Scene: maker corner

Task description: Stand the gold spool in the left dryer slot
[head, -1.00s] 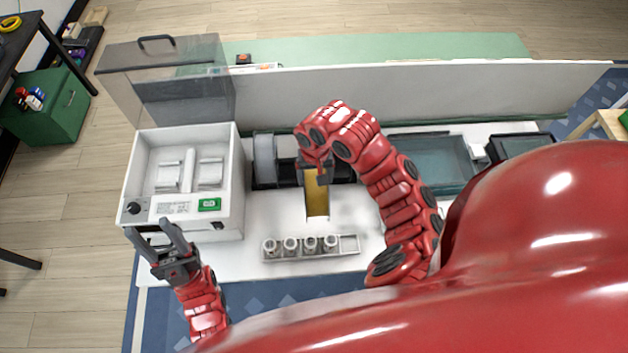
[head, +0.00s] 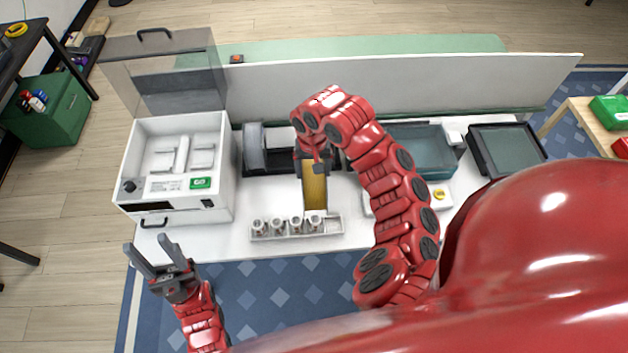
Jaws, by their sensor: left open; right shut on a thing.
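The gold spool (head: 316,190) is held in my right gripper (head: 314,166), which is shut on it. It hangs over the white table, between the spool rack behind and the nozzle tray in front. The dryer (head: 172,168) is the white box at the left, its clear lid (head: 165,80) raised. Two slots show inside, the left slot (head: 161,161) and the right slot (head: 203,158), both empty.
A rack (head: 254,148) with a grey spool stands right of the dryer. A tray of small cups (head: 296,228) lies at the table's front. A teal bin (head: 422,150) and a dark tray (head: 507,148) are at the right. A low panel (head: 400,85) runs along the back.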

